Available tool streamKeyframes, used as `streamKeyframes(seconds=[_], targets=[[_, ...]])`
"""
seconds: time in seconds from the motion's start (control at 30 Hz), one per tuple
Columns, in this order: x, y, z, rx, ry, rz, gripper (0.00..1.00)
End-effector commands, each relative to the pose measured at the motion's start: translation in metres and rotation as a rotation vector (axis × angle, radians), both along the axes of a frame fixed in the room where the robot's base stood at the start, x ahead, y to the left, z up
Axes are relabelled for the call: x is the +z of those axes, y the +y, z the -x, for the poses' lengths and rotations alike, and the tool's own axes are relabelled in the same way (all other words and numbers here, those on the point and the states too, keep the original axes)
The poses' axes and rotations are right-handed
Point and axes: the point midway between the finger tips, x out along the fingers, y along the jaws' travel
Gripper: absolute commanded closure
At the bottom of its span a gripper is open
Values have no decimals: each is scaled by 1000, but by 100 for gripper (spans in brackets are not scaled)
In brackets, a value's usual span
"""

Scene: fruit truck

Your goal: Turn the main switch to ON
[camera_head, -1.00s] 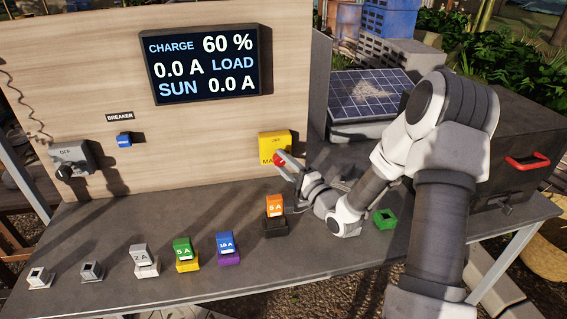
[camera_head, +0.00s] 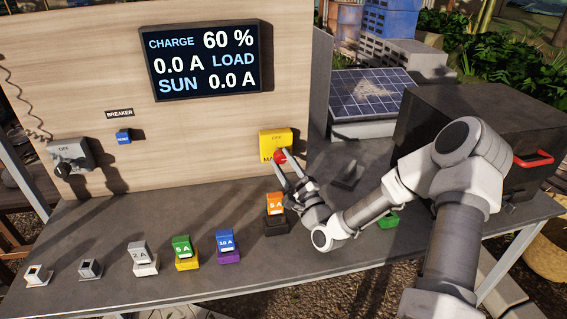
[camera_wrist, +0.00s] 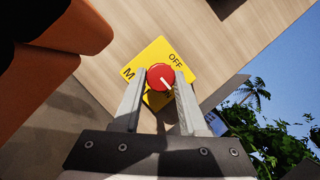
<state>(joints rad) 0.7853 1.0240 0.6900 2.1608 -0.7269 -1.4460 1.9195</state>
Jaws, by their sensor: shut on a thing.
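The main switch is a yellow box (camera_head: 269,143) on the wooden panel with a round red knob (camera_head: 279,156). The word OFF shows on its upper part, and an M shows at its left in the wrist view (camera_wrist: 129,73). My gripper (camera_head: 280,163) reaches up to the switch from the front. In the wrist view its two fingers (camera_wrist: 160,88) are shut on the red knob (camera_wrist: 160,77), one on each side. A pale mark on the knob points to the lower right in that view. The lower part of the yellow plate is partly hidden by the fingers.
An orange 5 A fuse (camera_head: 275,203) in a dark base stands close below my gripper. Several other fuses and holders line the table (camera_head: 200,281). A screen (camera_head: 204,62) reads charge 60 %, load 0.0 A, sun 0.0 A. A black box (camera_head: 480,120) stands at right.

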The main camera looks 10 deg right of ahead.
Motion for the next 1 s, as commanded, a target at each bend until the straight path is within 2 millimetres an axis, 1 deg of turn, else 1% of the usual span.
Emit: streamKeyframes(seconds=[0.47,0.5,0.63,0.67,0.9,1.0], targets=[[1,0,0,0,-4,-13,100],[1,0,0,0,-4,-13,53],[1,0,0,0,-2,-13,29],[1,0,0,0,-2,-12,28],[0,0,0,0,-1,-11,28],[-1,-1,3,-1,0,-11,28]])
